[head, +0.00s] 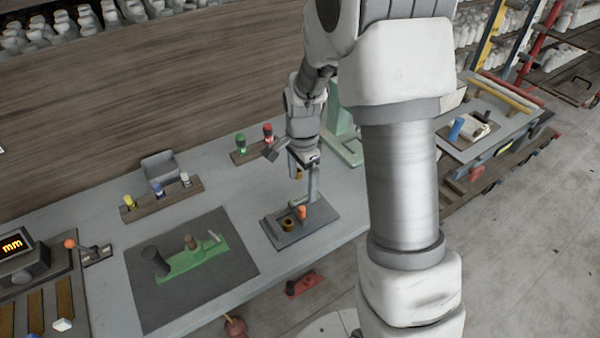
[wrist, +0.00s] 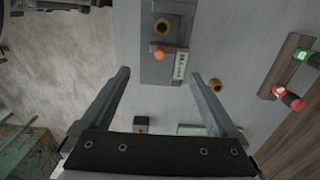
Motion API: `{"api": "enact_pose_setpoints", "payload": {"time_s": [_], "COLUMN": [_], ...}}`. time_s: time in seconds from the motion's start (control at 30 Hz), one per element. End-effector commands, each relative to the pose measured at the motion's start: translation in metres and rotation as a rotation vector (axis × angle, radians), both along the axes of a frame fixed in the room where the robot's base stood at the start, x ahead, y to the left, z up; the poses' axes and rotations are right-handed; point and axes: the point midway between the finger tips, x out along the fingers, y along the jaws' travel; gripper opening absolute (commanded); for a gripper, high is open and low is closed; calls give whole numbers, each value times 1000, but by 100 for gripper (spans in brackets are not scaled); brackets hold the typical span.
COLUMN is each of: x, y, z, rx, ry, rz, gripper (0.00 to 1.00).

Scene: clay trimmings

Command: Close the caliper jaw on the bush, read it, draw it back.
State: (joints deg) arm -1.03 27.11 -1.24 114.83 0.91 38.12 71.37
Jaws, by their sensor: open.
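A dark plate fixture (head: 325,213) sits near the bench's front edge. I cannot tell the jaw's exact gap to the bush. My gripper (head: 302,168) is open above the fixture. In the wrist view its fingers (wrist: 160,76) are spread with nothing between the tips, and the knob lies just beyond them.
A lit "mm" display (head: 12,245) and an orange-ball lever (head: 70,243) are at left. A dark mat (head: 160,310) carries a green holder with tools. Green and red knobs (head: 267,130) stand behind my gripper.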

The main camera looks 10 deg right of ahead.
Motion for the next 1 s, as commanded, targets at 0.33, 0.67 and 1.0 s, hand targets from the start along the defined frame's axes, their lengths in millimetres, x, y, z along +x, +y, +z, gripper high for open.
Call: {"api": "enact_pose_setpoints", "payload": {"time_s": [0.33, 0.67, 1.0], "x": [-1, 0, 0], "y": [0, 0, 0], "z": [-40, -88, -101], "rx": [0, 0, 0], "ry": [1, 0, -1], "rz": [2, 3, 2], "gripper": [95, 95, 95]}}
